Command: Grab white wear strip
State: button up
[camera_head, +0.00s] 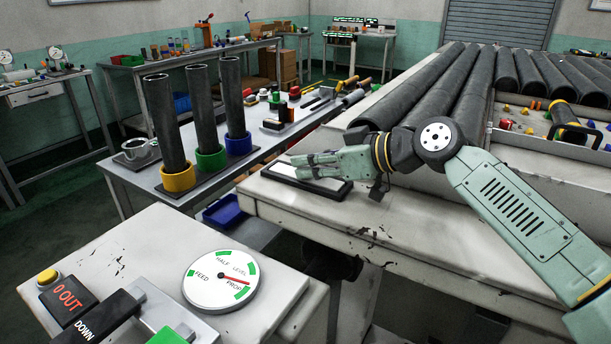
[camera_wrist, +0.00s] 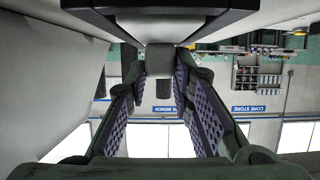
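A white strip (camera_head: 284,170) lies in a shallow black tray (camera_head: 322,194) on the front left corner of the pale machine bed. My gripper (camera_head: 300,166) reaches over it from the right, low and nearly level, and hides part of the strip. In the wrist view, which looks upside down, the two padded fingers of my gripper (camera_wrist: 158,88) stand apart. A small grey block (camera_wrist: 159,61) shows between their far ends, below a dark-edged pale surface. I cannot tell whether either finger touches it.
A bench on the left holds three dark rollers (camera_head: 202,115) in yellow, green and blue cups, with tools behind. Long dark rollers (camera_head: 445,90) lie on the machine bed (camera_head: 440,225). A control console with a dial (camera_head: 221,280) stands in front.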

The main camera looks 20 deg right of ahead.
grip_shut()
